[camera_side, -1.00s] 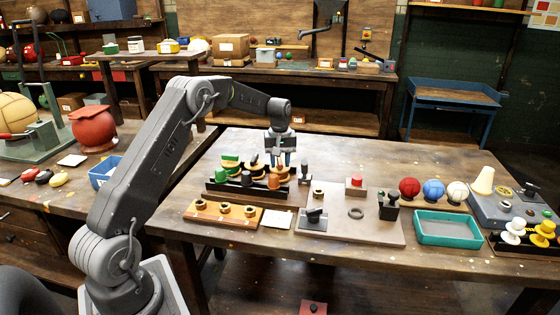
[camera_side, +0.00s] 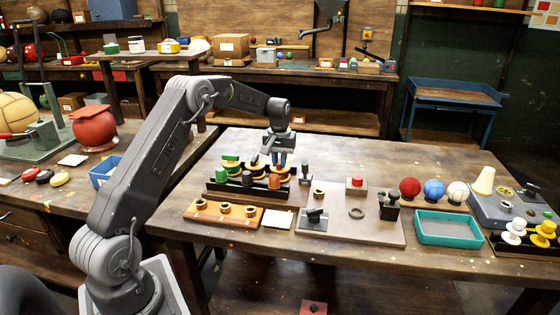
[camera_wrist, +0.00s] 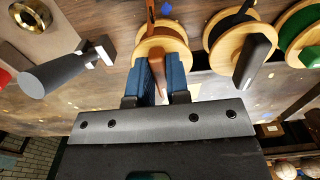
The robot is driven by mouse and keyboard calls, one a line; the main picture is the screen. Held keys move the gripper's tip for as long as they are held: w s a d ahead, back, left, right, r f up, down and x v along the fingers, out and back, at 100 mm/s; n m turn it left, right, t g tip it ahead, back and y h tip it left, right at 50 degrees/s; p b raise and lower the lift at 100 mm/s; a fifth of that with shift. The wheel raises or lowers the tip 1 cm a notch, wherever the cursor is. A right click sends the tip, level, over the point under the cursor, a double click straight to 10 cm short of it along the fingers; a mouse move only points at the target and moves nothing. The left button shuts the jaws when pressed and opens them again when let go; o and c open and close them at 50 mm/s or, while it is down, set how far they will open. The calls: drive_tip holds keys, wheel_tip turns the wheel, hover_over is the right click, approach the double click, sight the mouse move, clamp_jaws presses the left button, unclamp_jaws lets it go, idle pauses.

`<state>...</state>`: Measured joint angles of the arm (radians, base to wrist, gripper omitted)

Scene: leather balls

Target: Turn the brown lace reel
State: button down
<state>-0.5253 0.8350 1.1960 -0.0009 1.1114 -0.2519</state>
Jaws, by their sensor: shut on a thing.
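The brown lace reel shows in the wrist view as a pale wooden disc (camera_wrist: 181,43) with a brown upright grip (camera_wrist: 157,72) across it. My gripper (camera_wrist: 159,62) is shut on that grip, with one blue finger on each side. In the side view my gripper (camera_side: 280,160) points straight down at the right end of the reel rack (camera_side: 228,189). My fingers partly hide the brown reel there. The black reel (camera_wrist: 238,48) and the green reel (camera_wrist: 302,42) sit beside it in a row, clear of my fingers.
A grey lever (camera_wrist: 62,73) stands close to the brown reel; it also shows in the side view (camera_side: 305,173). An orange-brown board with several rings (camera_side: 212,213) lies in front of the rack. A teal tray (camera_side: 448,228) and three balls are farther right.

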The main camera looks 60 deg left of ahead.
drive_tip(key=c, duration=1.1)
unclamp_jaws()
wheel_tip(320, 180, up, 14)
drive_tip(key=s+d+r+m+t, duration=0.1)
drive_tip(key=s+d+r+m, duration=0.1)
drive_tip(key=s+d+r, duration=0.5)
drive_tip(key=s+d+r+m+t, duration=0.2)
drive_tip(key=s+d, duration=0.2)
drive_tip(key=d, duration=0.7)
drive_tip(key=s+d+f+m+t, duration=0.1)
drive_tip(key=s+d+f+m, duration=0.1)
drive_tip(key=s+d, duration=0.3)
drive_tip(key=s+d+f+m+t, duration=0.1)
drive_tip(key=s+d+f+m, duration=0.2)
drive_tip(key=s, duration=1.1)
drive_tip(key=shift+d+f+t, duration=0.3)
drive_tip(key=shift+d+f, duration=0.35)
drive_tip(key=shift+d, duration=0.6)
